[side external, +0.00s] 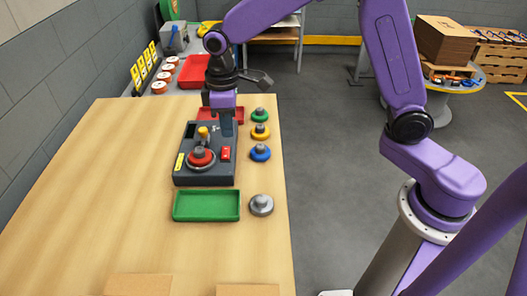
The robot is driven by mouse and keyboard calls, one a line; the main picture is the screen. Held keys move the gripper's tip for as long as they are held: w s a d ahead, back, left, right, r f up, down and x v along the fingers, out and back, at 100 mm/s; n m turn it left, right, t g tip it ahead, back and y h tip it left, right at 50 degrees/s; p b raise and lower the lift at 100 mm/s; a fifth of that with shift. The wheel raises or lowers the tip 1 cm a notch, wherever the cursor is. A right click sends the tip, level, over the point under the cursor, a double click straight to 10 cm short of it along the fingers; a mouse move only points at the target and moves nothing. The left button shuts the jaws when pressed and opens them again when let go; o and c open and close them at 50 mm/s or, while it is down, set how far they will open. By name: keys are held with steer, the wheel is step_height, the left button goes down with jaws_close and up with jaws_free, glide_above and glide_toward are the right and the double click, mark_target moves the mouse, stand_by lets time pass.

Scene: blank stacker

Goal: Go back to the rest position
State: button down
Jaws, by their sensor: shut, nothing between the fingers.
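My gripper (222,113) points down over the back end of the dark grey stacker device (207,177), above its far right corner. Its fingers are shut and hold nothing. It hides part of the device's back edge and part of a red tray (236,115) behind. The device carries a red disc (201,158) with a grey knob on its front half, a yellow piece (203,133) behind it, and a red block (226,153) at its right.
A green tray (207,206) lies in front of the device. Along its right stand green (259,115), yellow (260,132), blue (260,153) and grey (261,205) knobbed discs. The table (100,190) is clear on the left. A wall (50,80) borders the left side.

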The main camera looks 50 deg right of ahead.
steer(key=s+d+r+n, duration=0.1)
steer(key=s+d, duration=0.3)
steer(key=s, duration=0.5)
steer(key=s+d+n, duration=0.1)
steer(key=s+d, duration=0.3)
steer(key=s, duration=0.6)
steer(key=s+d+r+n, duration=0.1)
steer(key=s+d, duration=0.3)
steer(key=s, duration=0.5)
steer(key=shift+s+r, duration=0.15)
steer(key=shift+r, duration=0.15)
